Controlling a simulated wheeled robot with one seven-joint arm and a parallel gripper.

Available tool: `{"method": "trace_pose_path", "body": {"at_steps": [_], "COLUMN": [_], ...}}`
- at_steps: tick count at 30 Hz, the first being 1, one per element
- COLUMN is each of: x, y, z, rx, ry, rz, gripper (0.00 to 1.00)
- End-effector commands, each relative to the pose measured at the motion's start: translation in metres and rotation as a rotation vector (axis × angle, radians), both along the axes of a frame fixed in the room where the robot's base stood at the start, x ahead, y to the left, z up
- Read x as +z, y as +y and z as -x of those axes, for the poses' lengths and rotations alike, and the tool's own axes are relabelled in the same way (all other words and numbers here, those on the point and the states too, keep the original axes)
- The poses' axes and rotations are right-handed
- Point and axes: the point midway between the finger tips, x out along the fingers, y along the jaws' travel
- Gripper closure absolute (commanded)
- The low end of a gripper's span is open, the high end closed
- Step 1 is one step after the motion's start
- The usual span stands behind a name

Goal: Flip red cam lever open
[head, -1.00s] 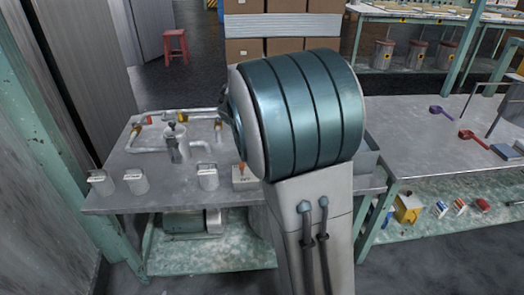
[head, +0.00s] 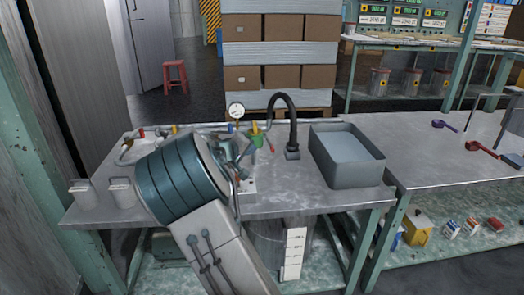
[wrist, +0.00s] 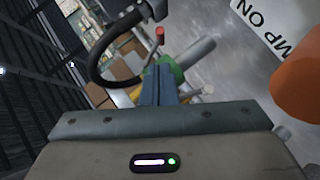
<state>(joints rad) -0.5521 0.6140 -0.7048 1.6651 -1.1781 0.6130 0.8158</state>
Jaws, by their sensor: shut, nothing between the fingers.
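A lever with a red tip (wrist: 160,34) stands out from a green fitting (wrist: 172,72) in the wrist view. In the head view the red lever (head: 270,146) shows at the right of the green fitting (head: 257,141), at the back of the bench. My gripper (wrist: 158,82) is shut and empty, its fingers pointing at the green fitting and overlapping it in the wrist view. I cannot tell whether they touch it. The red tip is beyond the fingertips and looks clear of them.
A grey tub (head: 346,155) sits at the bench's right. An orange object (wrist: 300,85) and a white label (wrist: 266,25) are close by on the wrist view's right.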

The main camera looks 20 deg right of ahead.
Motion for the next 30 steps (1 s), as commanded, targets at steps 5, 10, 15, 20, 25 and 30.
{"method": "trace_pose_path", "body": {"at_steps": [5,10,15,20,25,30], "x": [-0.009,-0.022,-0.033,-0.038,-0.040,-0.039], "y": [-0.016,-0.041,-0.061,-0.072,-0.075,-0.075], "z": [-0.010,-0.026,-0.040,-0.048,-0.051,-0.051], "rx": [-0.002,-0.004,-0.002,-0.002,0.001,0.000], "ry": [0.001,0.001,0.002,0.001,0.001,0.002], "rz": [0.001,0.001,0.000,0.000,0.000,0.000], "gripper": [1.00,1.00,1.00,1.00,1.00,1.00]}}
